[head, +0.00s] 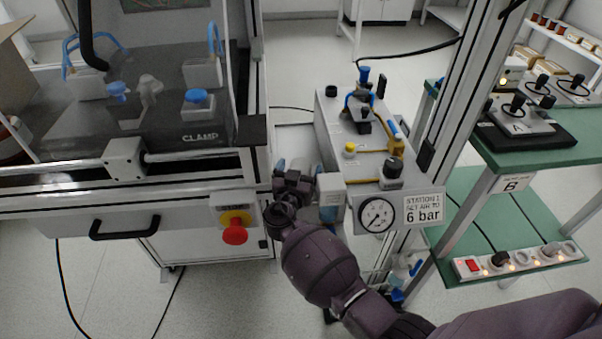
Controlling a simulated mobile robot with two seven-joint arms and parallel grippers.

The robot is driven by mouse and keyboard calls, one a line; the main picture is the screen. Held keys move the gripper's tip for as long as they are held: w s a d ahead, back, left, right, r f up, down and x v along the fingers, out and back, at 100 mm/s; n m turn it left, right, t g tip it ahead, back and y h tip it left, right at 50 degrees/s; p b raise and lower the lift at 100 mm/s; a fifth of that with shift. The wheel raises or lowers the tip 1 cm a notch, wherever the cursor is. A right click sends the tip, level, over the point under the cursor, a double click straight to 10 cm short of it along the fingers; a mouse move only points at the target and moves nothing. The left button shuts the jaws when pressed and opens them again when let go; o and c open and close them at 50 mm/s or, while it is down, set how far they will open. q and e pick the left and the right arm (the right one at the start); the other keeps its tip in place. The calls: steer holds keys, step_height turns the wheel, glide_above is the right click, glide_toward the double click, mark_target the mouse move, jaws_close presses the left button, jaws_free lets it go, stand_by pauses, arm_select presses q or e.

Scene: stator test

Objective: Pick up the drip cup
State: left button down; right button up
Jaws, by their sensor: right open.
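My right gripper (295,172) is open in the head view, between the test cabinet and the pneumatic panel. It points away from me, beside a small white and grey unit (331,191) on the panel's left side. A bluish, see-through part (328,213) shows low on that unit. I cannot tell whether this is the drip cup, and no other cup shows clearly. My wrist and forearm hide part of the space below. The gap between the fingers is small and dark, and I see nothing held there. My left gripper is not in view.
The panel carries a pressure gauge (376,215) and a "6 bar" label (423,211). A red stop button (235,230) sits on the cabinet front at left. A metal post (462,95) and green shelves (520,150) stand at right. Bottles stand low behind my arm.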

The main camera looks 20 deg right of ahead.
steer(key=c, duration=1)
steer(key=shift+r, duration=0.1)
